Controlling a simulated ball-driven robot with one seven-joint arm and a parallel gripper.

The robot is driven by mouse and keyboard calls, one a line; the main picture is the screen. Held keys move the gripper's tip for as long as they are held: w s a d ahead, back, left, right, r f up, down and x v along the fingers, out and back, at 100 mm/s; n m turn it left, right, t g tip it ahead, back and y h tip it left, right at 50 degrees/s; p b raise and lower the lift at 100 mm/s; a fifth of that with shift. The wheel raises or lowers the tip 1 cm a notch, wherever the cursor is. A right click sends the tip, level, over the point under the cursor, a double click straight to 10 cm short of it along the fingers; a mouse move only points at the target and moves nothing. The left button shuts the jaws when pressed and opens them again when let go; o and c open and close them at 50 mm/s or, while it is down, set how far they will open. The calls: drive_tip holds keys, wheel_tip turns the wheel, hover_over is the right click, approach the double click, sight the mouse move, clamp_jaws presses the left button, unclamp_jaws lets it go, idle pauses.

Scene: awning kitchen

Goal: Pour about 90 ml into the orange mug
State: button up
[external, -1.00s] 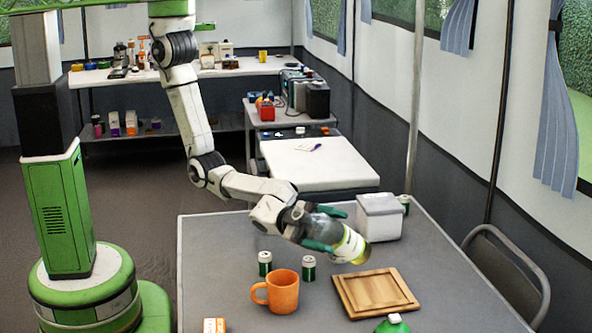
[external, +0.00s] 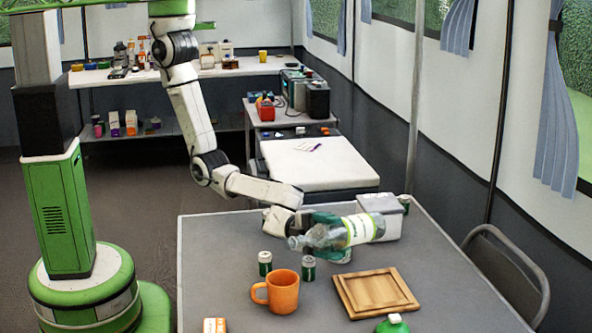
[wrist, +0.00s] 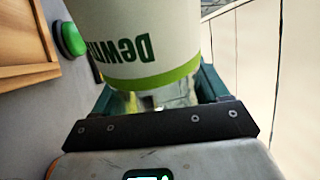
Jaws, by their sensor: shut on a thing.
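My gripper (external: 331,236) is shut on a clear bottle (external: 322,236) with a white and green label and holds it above the grey table. The bottle lies nearly level, its neck to the left and dipping slightly. The orange mug (external: 283,293) stands upright on the table, below and slightly left of the bottle's mouth in the external view; their depth gap is unclear. No stream shows, and the mug's contents are hidden. In the wrist view the bottle's label (wrist: 140,40) fills the middle between my green fingers; the mug is out of view.
A white box (external: 385,210) is behind the bottle. An orange-and-white carton (external: 214,325) is at front left.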

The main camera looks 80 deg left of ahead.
drive_tip(key=shift+s+m+g, duration=0.15)
drive_tip(key=shift+m+g, duration=0.35)
drive_tip(key=shift+m, duration=0.9)
drive_tip(key=shift+w+a+m, duration=0.3)
drive_tip(key=shift+w+a, duration=0.2)
drive_tip(key=shift+w, duration=0.3)
drive_tip(key=shift+w+h, duration=0.3)
drive_tip(key=shift+w, duration=0.1)
idle(0.4)
drive_tip(key=shift+m, duration=0.5)
idle(0.9)
